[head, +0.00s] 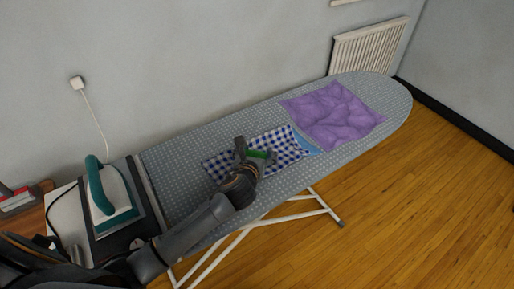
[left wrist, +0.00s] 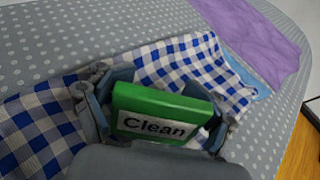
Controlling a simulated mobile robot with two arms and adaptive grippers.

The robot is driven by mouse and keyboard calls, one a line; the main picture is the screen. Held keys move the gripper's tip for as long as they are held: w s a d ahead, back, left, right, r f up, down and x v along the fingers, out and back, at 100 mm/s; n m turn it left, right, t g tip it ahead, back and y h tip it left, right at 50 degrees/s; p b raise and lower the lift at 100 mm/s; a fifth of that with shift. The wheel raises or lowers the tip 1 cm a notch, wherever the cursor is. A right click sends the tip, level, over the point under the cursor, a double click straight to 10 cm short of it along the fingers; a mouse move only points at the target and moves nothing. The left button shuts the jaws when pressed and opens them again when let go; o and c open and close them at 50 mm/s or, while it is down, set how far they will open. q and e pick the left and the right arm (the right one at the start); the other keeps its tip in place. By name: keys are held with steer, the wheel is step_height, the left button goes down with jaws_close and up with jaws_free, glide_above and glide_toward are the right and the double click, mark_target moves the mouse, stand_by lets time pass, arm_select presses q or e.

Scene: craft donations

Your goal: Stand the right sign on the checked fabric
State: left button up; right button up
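A green sign (left wrist: 160,103) with a white label reading "Clean" is between the fingers of my left gripper (left wrist: 155,110) in the left wrist view. Both fingers touch its sides. In the head view the sign (head: 258,154) shows as a small green piece at my left gripper (head: 255,156). The blue and white checked fabric (head: 287,144) lies on the ironing board under the gripper; it also fills much of the left wrist view (left wrist: 180,62). Whether the sign's base touches the fabric is hidden by the gripper. My right gripper is not in view.
A purple cloth (head: 334,114) lies beyond the checked fabric, with a blue cloth edge (head: 306,141) between them. A teal and white iron (head: 108,195) stands at the board's left end. The dotted ironing board (head: 190,150) has bare room around the fabric.

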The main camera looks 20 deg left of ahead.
arm_select(q)
steer(key=shift+r, duration=0.2)
steer(key=shift+r, duration=0.55)
steer(key=v, duration=1.1)
steer(key=shift+f, duration=0.1)
steer(key=shift+s+r, duration=0.25)
steer(key=shift+s, duration=0.1)
steer(key=shift+d+f, duration=0.1)
